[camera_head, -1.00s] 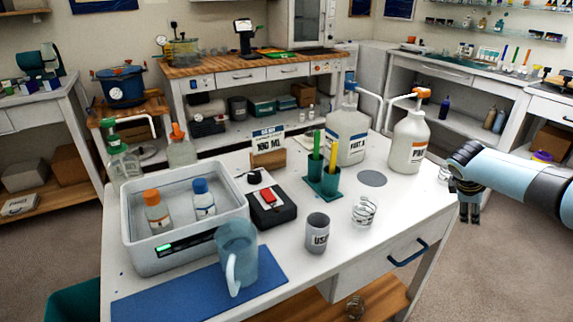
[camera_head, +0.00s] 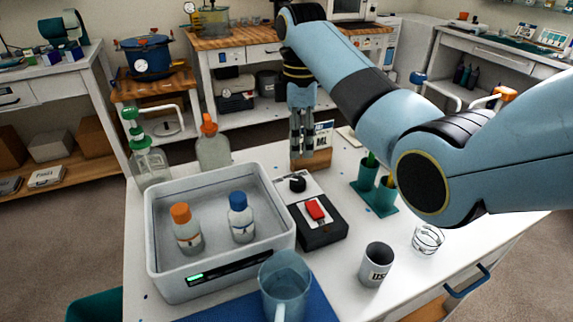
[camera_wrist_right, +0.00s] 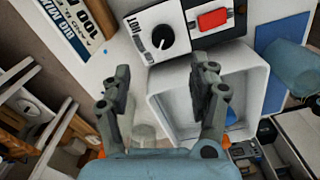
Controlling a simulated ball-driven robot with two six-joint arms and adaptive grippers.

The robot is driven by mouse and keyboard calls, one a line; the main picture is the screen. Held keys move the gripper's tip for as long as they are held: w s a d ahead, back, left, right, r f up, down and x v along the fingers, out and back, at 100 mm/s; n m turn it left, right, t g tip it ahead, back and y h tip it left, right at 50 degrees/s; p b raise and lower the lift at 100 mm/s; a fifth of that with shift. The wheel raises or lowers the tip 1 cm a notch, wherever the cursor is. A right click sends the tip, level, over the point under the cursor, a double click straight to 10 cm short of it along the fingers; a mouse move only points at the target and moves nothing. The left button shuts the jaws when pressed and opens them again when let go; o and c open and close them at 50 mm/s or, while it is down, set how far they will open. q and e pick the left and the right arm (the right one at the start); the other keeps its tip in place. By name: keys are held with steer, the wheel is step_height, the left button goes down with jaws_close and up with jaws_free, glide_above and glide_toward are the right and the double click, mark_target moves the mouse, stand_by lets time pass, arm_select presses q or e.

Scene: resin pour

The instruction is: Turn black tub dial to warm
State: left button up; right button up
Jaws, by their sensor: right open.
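My left gripper is not in view.
Two bottles, orange-capped (camera_head: 186,230) and blue-capped (camera_head: 241,217), stand in the tub. A clear jug (camera_head: 285,287), a grey cup (camera_head: 376,265) and green holders (camera_head: 374,196) stand nearby. My right arm hides the back right.

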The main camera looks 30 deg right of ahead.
mark_target(298, 181)
steer(key=f, duration=0.6)
steer(key=shift+s+a+f+b, duration=0.1)
steer(key=shift+s+f+b, duration=0.2)
steer(key=shift+f, duration=0.05)
step_height(298, 181, down, 3)
steer(key=shift+r, duration=0.2)
steer(key=shift+f, duration=0.65)
steer(key=c, duration=1.1)
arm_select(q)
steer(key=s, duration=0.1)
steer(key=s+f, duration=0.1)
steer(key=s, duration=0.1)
arm_select(e)
steer(key=shift+c, duration=0.3)
steer(key=shift+r, duration=0.1)
